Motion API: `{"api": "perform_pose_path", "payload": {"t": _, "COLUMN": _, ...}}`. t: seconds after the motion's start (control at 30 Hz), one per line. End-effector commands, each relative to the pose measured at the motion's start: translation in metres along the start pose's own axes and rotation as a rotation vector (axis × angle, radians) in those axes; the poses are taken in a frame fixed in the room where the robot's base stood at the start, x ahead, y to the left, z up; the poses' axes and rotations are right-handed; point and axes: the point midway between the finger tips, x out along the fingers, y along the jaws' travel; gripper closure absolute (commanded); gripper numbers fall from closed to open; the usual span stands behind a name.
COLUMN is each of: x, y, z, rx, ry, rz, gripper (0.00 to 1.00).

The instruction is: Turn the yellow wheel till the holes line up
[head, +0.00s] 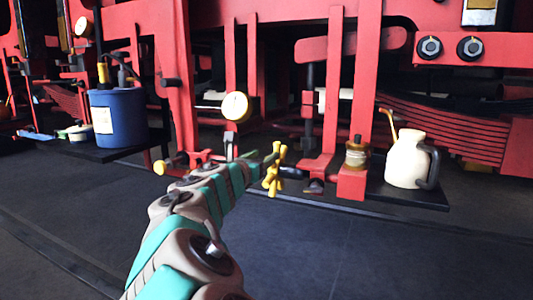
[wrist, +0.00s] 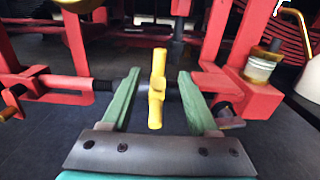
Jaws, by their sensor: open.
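The yellow wheel (head: 274,172) sits low in front of the red frame in the head view, at the far end of my arm. In the wrist view the yellow wheel (wrist: 157,92) shows nearly edge-on, as an upright bar with a hub, on a dark horizontal rod. My gripper (wrist: 159,76) is open, with one green finger on each side of the wheel. Gaps show between the wheel and both fingers. Red brackets (wrist: 60,88) stand at the rod's ends. I cannot make out the holes or whether they line up.
A cream jug (head: 408,160) and a small brown-and-white jar (head: 356,153) stand right of the wheel. A blue bucket (head: 118,118) stands at the left. A round gauge (head: 235,106) hangs above. Red uprights (head: 335,80) rise close behind. The dark floor in front is clear.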

Motion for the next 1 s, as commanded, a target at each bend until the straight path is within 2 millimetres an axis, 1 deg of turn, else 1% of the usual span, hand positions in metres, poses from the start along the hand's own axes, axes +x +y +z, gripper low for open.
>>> {"api": "perform_pose_path", "payload": {"t": 0.27, "x": -0.001, "y": 0.000, "z": -0.003, "rx": -0.001, "ry": 0.002, "rz": 0.000, "gripper": 0.40}}
{"api": "perform_pose_path", "payload": {"t": 0.37, "x": -0.006, "y": 0.001, "z": -0.023, "rx": -0.004, "ry": 0.007, "rz": -0.003, "gripper": 0.40}}
{"api": "perform_pose_path", "payload": {"t": 0.5, "x": -0.019, "y": 0.001, "z": -0.065, "rx": -0.006, "ry": 0.008, "rz": -0.002, "gripper": 0.40}}
{"api": "perform_pose_path", "payload": {"t": 0.6, "x": -0.025, "y": 0.001, "z": -0.081, "rx": -0.004, "ry": 0.004, "rz": 0.001, "gripper": 0.40}}
{"api": "perform_pose_path", "payload": {"t": 0.67, "x": -0.026, "y": 0.001, "z": -0.086, "rx": -0.003, "ry": 0.003, "rz": 0.000, "gripper": 0.40}}
{"api": "perform_pose_path", "payload": {"t": 0.77, "x": -0.020, "y": 0.000, "z": -0.087, "rx": 0.000, "ry": 0.002, "rz": 0.000, "gripper": 0.40}}
{"api": "perform_pose_path", "payload": {"t": 1.0, "x": 0.007, "y": -0.001, "z": -0.088, "rx": -0.001, "ry": 0.003, "rz": -0.002, "gripper": 0.40}}
